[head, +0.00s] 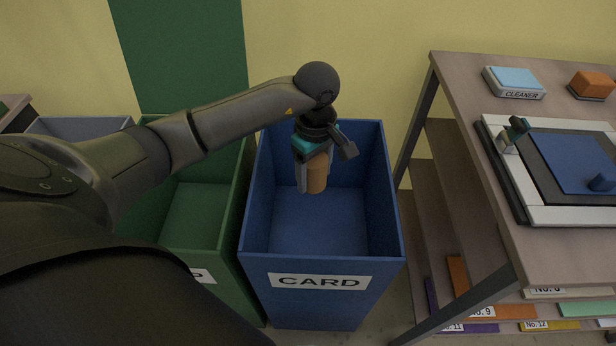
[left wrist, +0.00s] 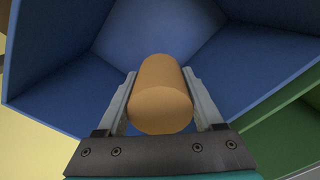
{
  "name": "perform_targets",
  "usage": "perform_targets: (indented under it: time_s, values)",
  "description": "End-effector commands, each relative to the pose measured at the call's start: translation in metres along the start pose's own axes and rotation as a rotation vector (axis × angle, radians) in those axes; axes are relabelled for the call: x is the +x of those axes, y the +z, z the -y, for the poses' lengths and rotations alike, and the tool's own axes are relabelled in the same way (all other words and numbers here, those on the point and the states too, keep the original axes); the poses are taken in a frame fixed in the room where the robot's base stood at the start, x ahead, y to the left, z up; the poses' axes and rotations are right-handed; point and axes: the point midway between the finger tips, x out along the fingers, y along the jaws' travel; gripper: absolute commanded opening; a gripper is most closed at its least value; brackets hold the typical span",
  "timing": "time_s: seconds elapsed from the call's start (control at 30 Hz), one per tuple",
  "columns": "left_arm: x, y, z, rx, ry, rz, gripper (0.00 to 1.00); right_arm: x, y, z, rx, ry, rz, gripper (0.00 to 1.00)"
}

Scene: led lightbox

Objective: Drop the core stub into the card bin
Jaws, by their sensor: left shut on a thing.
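The core stub (head: 317,174) is a short tan-brown cylinder. My left gripper (head: 312,180) is shut on it, with one finger on each side, and points down over the opening of the card bin. In the left wrist view the core stub (left wrist: 160,95) sits between the two fingers of the left gripper (left wrist: 160,92), with blue bin walls behind it. The card bin (head: 320,262) is a tall open blue box with a white CARD label on its front. Its visible floor is empty. My right gripper is not in view.
A green bin (head: 200,245) stands directly left of the card bin. A wooden shelf table (head: 455,95) stands to the right, holding a cleaner box (head: 513,83), an orange block (head: 592,86) and a framed panel (head: 560,160). A yellow wall (head: 350,45) is behind.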

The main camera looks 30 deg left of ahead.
Motion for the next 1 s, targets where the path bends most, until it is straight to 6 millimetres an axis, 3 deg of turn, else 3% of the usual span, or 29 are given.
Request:
perform_targets:
  time_s: [0.37, 0.4, 0.67, 1.0]
  values:
    - [0.0024, 0.0000, 0.0000, 0.000, 0.000, 0.000, 0.14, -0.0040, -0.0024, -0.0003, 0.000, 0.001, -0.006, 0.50]
    - [0.0024, 0.0001, -0.0001, 0.000, 0.000, 0.001, 0.70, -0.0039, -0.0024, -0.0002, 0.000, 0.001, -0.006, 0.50]
    - [0.0024, 0.0001, -0.0001, 0.000, 0.000, 0.001, 0.99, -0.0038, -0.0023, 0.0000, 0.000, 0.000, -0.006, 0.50]
    - [-0.0008, -0.0001, -0.0003, 0.000, 0.001, 0.000, 1.00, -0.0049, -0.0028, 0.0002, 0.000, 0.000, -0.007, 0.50]
